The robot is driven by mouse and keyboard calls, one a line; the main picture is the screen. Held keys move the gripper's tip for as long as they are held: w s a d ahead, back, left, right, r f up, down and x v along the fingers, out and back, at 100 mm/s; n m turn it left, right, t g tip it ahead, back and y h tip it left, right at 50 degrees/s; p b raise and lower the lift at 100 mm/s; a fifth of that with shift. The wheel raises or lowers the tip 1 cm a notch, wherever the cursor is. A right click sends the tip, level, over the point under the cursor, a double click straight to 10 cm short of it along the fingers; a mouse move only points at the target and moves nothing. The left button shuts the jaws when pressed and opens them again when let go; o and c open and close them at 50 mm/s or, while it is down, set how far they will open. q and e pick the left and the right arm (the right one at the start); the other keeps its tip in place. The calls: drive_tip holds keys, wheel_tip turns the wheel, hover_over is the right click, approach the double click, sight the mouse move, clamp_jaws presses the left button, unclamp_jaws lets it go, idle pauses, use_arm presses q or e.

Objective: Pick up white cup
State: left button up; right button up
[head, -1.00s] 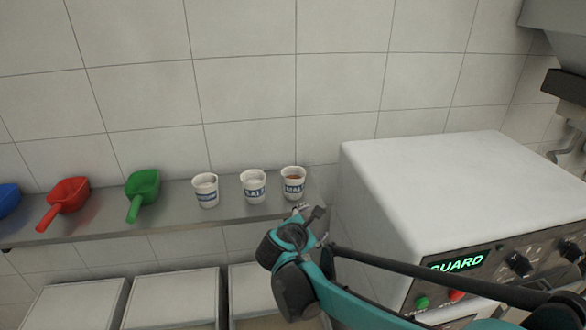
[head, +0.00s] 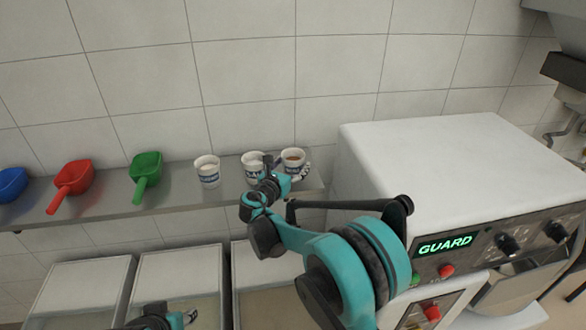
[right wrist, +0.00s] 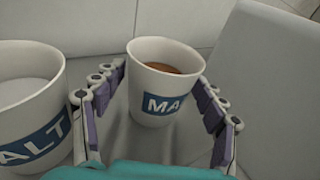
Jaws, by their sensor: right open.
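Three white cups stand upright in a row on a metal shelf (head: 95,212): a left cup (head: 207,171), a middle cup (head: 250,160) and a right cup (head: 292,156). The right cup has a blue label reading "MA" and brown contents; it also shows in the right wrist view (right wrist: 148,98). My right gripper (head: 286,172) is open, its fingers on either side of the right cup. In the right wrist view the left finger lies between the right cup and the middle cup (right wrist: 30,85). My left gripper (head: 180,319) shows partly at the bottom edge; its jaws are unclear.
Green (head: 146,170), red (head: 74,180) and blue (head: 12,184) scoops lie on the shelf to the left. A white machine (head: 440,170) with a "GUARD" display stands close on the right. Lidded bins (head: 180,275) sit below the shelf. A tiled wall is behind.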

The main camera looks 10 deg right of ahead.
drive_tip(key=shift+w+d+f, duration=0.1)
drive_tip(key=shift+w+d, duration=0.25)
drive_tip(key=shift+w, duration=0.2)
drive_tip(key=shift+s, duration=0.15)
drive_tip(key=c, duration=0.9)
